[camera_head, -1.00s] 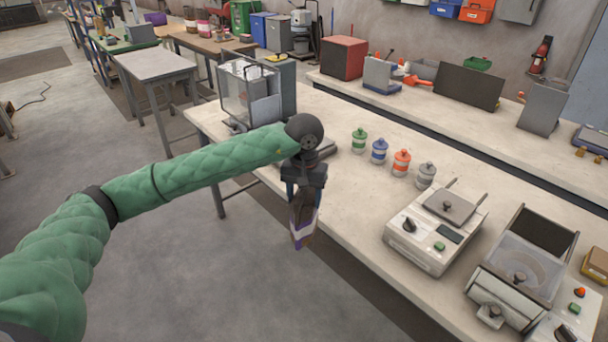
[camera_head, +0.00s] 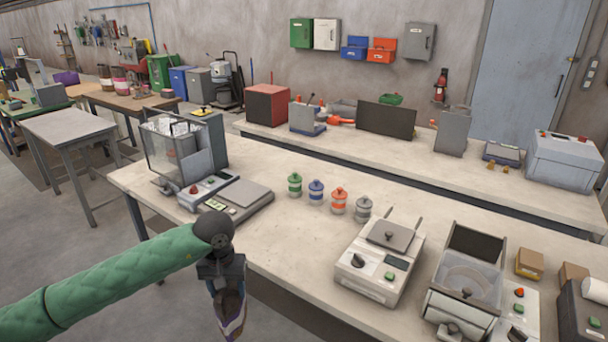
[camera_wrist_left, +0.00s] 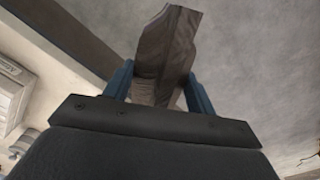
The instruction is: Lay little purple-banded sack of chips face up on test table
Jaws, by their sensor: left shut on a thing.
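My left gripper (camera_head: 226,282) is shut on a small sack (camera_head: 231,312), which hangs below it with a purple and white band near its lower end. In the left wrist view the sack (camera_wrist_left: 165,55) shows as a brownish-grey pouch between the two blue fingers of my left gripper (camera_wrist_left: 160,85). The sack is held in the air in front of the near edge of a long pale table (camera_head: 285,235). Which face of the sack has the print cannot be told. Which table is the test table is not clear from the views. My right gripper is not in view.
The long table bears a clear-walled machine (camera_head: 178,150), a scale (camera_head: 238,198), several small banded jars (camera_head: 338,201), a white device (camera_head: 380,258) and a hopper machine (camera_head: 468,285). A smaller bare grey table (camera_head: 68,126) stands at the left. A back bench (camera_head: 400,165) holds boxes and panels.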

